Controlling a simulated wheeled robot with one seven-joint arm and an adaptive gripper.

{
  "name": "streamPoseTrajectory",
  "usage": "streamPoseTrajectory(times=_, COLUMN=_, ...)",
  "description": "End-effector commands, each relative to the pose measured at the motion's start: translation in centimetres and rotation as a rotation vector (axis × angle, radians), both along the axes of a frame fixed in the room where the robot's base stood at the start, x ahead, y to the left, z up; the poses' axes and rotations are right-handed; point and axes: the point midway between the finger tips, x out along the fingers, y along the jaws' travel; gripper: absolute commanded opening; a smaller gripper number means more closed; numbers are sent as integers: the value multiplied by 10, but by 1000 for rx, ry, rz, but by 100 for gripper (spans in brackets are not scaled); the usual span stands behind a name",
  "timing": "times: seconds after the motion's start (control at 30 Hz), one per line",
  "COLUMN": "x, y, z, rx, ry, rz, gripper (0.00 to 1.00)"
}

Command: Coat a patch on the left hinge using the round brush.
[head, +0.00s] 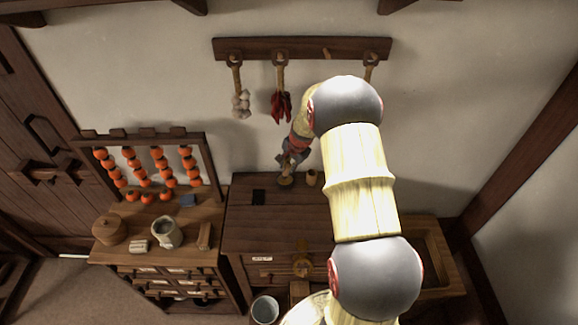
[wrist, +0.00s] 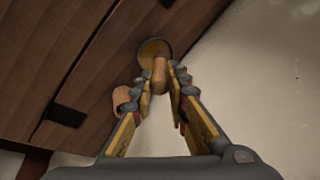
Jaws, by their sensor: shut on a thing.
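My gripper (wrist: 162,88) is shut on a short tan wooden handle (wrist: 160,70), which looks like the round brush's. An ochre disc with a greyish rim (wrist: 154,48) shows just beyond the handle; I cannot tell whether it is a dish or part of the brush. In the head view my gripper (head: 288,170) is over the chest top's back edge, above this disc (head: 285,181). The left hinge (head: 258,197) is a black plate on the dark chest top, left of my gripper; its edge shows in the wrist view (wrist: 167,3). The right hinge (wrist: 65,115) is hidden in the head view.
A small tan wooden cylinder (head: 311,177) stands close to the right of my gripper. A pale wall is close behind. Garlic (head: 241,104) and red peppers (head: 281,106) hang from a peg rail (head: 300,47). A cabinet (head: 172,245) with persimmon strings stands left.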

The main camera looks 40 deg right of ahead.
Motion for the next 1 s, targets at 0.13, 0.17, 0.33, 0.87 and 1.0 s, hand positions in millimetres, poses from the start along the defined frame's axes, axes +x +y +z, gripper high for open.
streamPoseTrajectory(times=0.13, x=0, y=0, z=-2, rx=0, ry=0, rz=0, gripper=0)
streamPoseTrajectory(times=0.17, x=0, y=0, z=-3, rx=0, ry=0, rz=0, gripper=0)
streamPoseTrajectory(times=0.33, x=0, y=0, z=-4, rx=0, ry=0, rz=0, gripper=0)
streamPoseTrajectory(times=0.87, x=0, y=0, z=-10, rx=0, ry=0, rz=0, gripper=0)
streamPoseTrajectory(times=1.0, x=0, y=0, z=-10, rx=0, ry=0, rz=0, gripper=0)
